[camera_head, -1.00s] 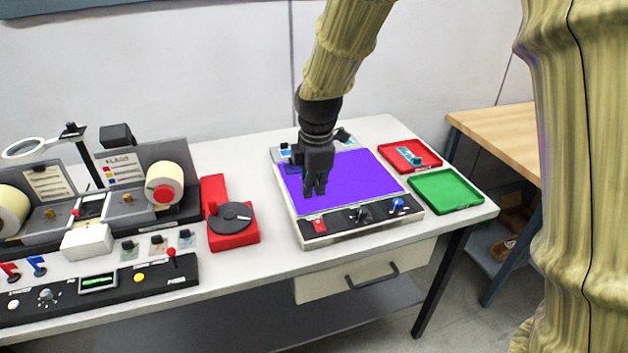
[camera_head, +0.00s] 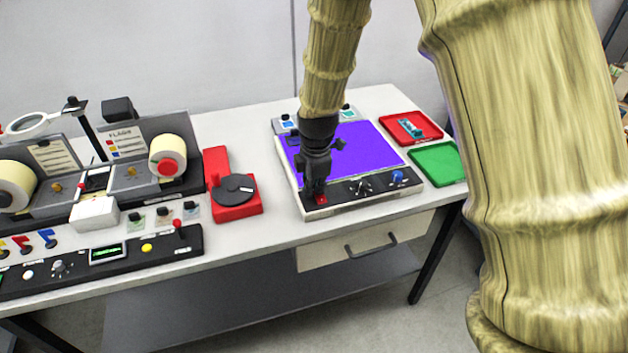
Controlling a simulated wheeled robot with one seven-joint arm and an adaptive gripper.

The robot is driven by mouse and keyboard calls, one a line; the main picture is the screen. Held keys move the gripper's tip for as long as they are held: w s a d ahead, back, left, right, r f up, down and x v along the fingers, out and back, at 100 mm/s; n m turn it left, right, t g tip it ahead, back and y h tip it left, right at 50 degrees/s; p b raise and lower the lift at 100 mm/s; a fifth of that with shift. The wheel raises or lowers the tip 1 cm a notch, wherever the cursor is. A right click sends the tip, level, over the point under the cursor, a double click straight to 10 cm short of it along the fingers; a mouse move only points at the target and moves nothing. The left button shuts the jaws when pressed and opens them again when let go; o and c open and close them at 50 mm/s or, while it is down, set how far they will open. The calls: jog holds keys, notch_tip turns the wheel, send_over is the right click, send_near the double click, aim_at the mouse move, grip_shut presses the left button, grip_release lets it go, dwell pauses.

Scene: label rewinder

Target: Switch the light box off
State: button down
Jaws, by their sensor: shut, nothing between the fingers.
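The light box (camera_head: 364,150) sits on the right part of the bench, and its panel glows purple. Its black front strip carries a red rocker switch (camera_head: 321,199) at the left, a dark knob (camera_head: 361,187) in the middle and a blue toggle (camera_head: 397,177) at the right. My gripper (camera_head: 318,192) is shut and empty, pointing down over the red switch. Its fingertips hide part of the switch, and I cannot tell whether they touch it.
A red tray (camera_head: 411,128) with a small teal item and a green tray (camera_head: 437,163) lie to the right of the box. A red device with a black disc (camera_head: 235,188) stands to the left. The rewinder with its label rolls (camera_head: 168,155) is farther left.

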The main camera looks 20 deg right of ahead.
jog(key=shift+f+p, duration=0.15)
jog(key=shift+p, duration=0.25)
jog(key=shift+w+f+g+p, duration=0.1)
jog(key=shift+g+p, duration=0.2)
jog(key=shift+g, duration=0.1)
jog(key=shift+f, duration=0.15)
jog(key=shift+s, duration=0.2)
jog(key=shift+s+r, duration=0.2)
jog(key=shift+s, duration=0.4)
jog(key=shift+r, duration=0.15)
